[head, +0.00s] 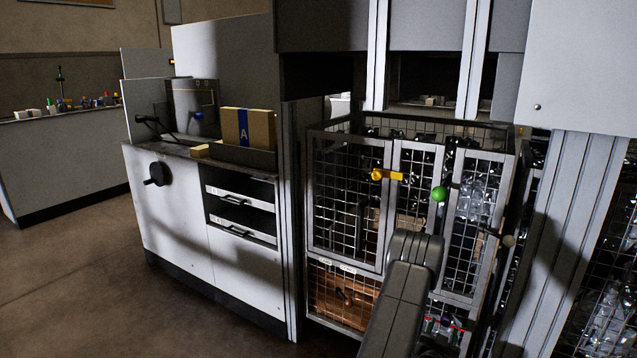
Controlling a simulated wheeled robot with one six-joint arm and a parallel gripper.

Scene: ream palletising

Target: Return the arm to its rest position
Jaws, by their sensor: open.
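A grey jointed link of my arm (405,275) rises from the bottom edge of the head view and ends in a rounded joint in front of the wire cage. My gripper itself cannot be made out in this view. A tan box with a blue stripe and a letter A (257,128) stands on the counter at the left of the cage. No pallet or stack of reams can be made out.
A wire cage (388,205) with a yellow latch (388,175) and a green ball knob (439,193) stands behind my arm link. A white cabinet (168,215) with drawers is left of it. A pale panel (580,70) borders the right. Bare floor (75,275) lies at left.

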